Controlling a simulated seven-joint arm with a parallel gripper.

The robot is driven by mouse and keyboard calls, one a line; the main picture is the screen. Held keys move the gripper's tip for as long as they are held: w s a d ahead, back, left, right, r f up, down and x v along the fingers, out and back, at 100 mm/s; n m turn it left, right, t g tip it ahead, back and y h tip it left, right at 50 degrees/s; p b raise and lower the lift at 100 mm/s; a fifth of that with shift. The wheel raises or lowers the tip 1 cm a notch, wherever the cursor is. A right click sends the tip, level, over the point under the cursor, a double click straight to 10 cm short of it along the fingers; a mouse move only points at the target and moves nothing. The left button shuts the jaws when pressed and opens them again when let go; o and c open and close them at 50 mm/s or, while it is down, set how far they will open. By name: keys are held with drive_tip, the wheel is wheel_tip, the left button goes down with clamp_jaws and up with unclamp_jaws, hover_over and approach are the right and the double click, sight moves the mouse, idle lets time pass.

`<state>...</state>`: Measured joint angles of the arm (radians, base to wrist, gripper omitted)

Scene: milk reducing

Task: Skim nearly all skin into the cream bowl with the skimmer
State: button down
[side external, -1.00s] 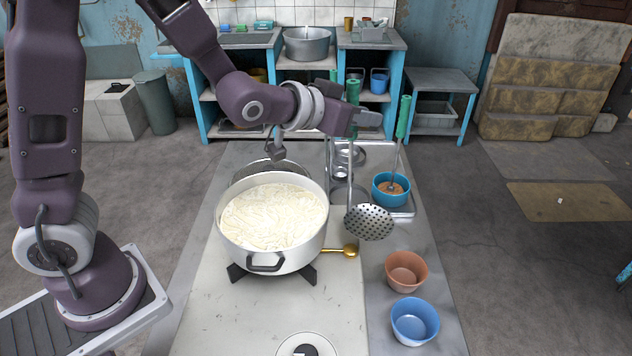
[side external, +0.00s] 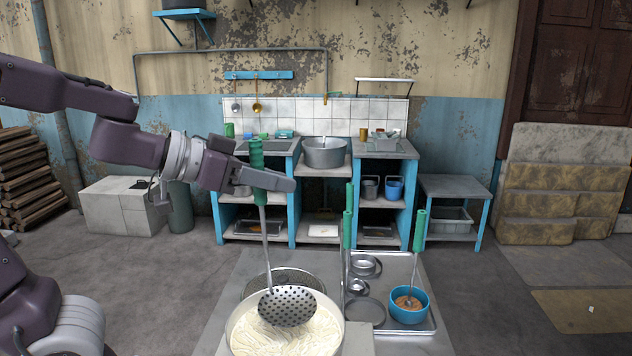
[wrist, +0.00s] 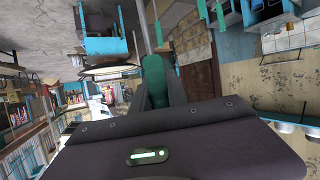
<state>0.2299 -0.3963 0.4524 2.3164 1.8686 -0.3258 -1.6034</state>
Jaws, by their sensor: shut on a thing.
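My gripper (side external: 264,178) is shut on the green handle of the skimmer, which also shows between the fingers in the wrist view (wrist: 154,82). The skimmer hangs down steeply, and its round perforated disc (side external: 287,306) is over the pot (side external: 232,325). Pale wrinkled skin (side external: 300,335) covers the visible surface in the pot. I cannot tell whether the disc touches the skin; no clear load shows on it. The pot's front is cut off by the picture edge. No bowl that I can name as the cream bowl is clearly in view.
A metal tray (side external: 428,322) right of the pot holds metal rings and a blue bowl (side external: 408,314) with brownish contents and a green-handled tool (side external: 417,245). Another green-handled tool (side external: 348,235) stands upright between pot and tray. A shelf unit (side external: 290,190) stands behind.

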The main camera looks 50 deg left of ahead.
wheel_tip(320, 180, down, 7)
drive_tip(key=shift+r, duration=0.15)
idle(0.4)
